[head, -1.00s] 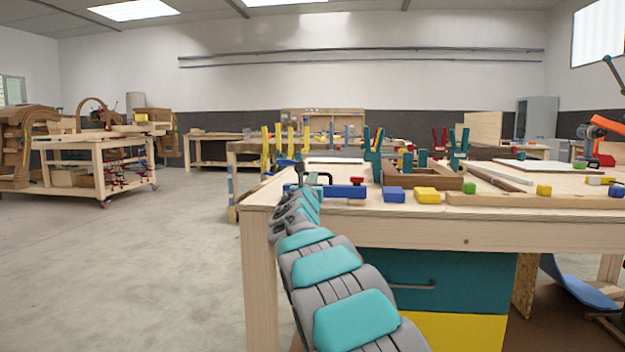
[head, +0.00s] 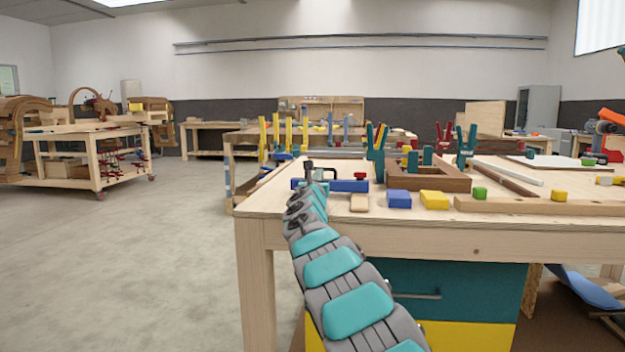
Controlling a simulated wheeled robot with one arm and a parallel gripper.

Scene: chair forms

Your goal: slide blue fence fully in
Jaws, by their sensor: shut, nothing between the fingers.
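The blue fence (head: 347,186) is a long bar lying left to right near the front left of the wooden workbench (head: 330,228). A red knob (head: 360,176) shows just above its right part. A small pale wood block (head: 359,203) is in front of that end. My gripper (head: 309,168) is small and dark at the far end of my teal and grey arm, by the fence's left part. It looks shut, with nothing seen in it. My arm covers part of the fence's left portion. I cannot tell whether the gripper touches the fence.
To the right are a blue block (head: 398,199), a yellow block (head: 434,200) and a long wooden strip (head: 520,206) along the front edge. Behind stand a brown wooden frame (head: 430,183) and upright green clamps (head: 376,155). Open floor (head: 170,240) lies left of the bench.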

